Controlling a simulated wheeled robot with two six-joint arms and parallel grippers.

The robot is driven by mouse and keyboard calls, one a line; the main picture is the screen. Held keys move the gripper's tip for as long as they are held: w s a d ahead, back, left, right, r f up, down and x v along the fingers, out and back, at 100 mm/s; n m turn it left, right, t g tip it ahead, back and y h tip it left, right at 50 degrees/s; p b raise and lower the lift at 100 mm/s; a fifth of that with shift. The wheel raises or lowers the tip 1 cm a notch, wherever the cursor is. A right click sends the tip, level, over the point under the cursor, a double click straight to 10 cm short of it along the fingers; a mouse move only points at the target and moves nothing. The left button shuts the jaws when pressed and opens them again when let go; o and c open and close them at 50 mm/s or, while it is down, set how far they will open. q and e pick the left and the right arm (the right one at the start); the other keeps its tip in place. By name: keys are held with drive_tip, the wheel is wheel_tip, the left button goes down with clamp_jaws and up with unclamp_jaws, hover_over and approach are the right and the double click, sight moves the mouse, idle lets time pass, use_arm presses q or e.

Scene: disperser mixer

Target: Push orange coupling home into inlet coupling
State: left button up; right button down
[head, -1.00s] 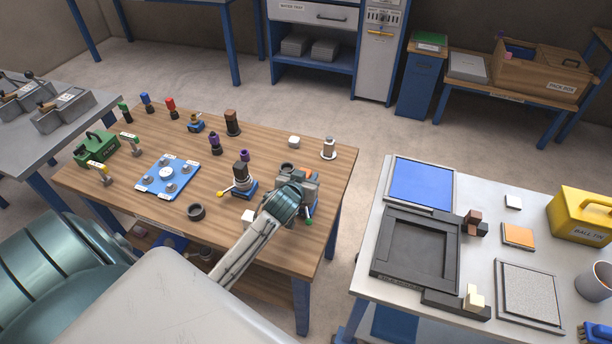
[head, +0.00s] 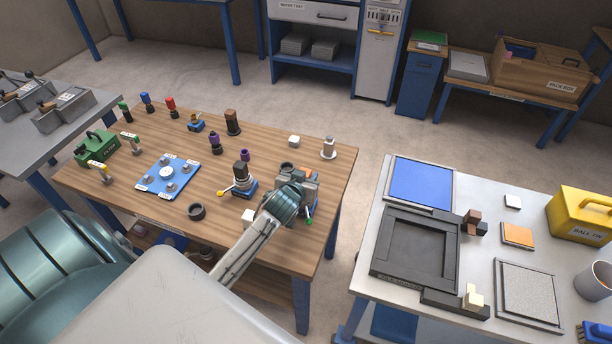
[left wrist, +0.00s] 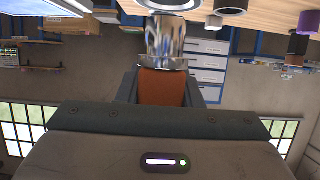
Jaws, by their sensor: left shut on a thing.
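My left gripper (left wrist: 163,88) is shut on the orange coupling (left wrist: 162,86), which sits between its two dark fingers in the left wrist view. A shiny chrome part (left wrist: 165,45) runs from the coupling up the picture towards a round metal fitting (left wrist: 168,5) at the top edge. I cannot tell which fitting is the inlet coupling, or how deep the chrome part sits in it. In the head view my left wrist covers the coupling, in front of a grey and dark unit (head: 311,178) near the table's right edge. My right gripper is not in view.
A small blue-based unit (head: 243,182) with a yellow-tipped lever stands left of my left wrist. A white block (head: 248,216) and a dark ring (head: 196,211) lie nearby. A blue plate (head: 168,177) lies further left.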

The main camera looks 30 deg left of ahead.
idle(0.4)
use_arm(q)
drive_tip(key=shift+f+b, duration=1.3)
drive_tip(key=shift+f, duration=0.75)
drive_tip(key=o, duration=1)
drive_tip(key=shift+o, duration=1)
drive_tip(key=shift+s, duration=0.2)
drive_tip(key=b+v, duration=0.2)
drive_tip(key=v, duration=0.8)
drive_tip(key=shift+s+d+r+b, duration=0.15)
drive_tip(key=shift+s+r+b, duration=0.05)
drive_tip(key=shift+b, duration=0.1)
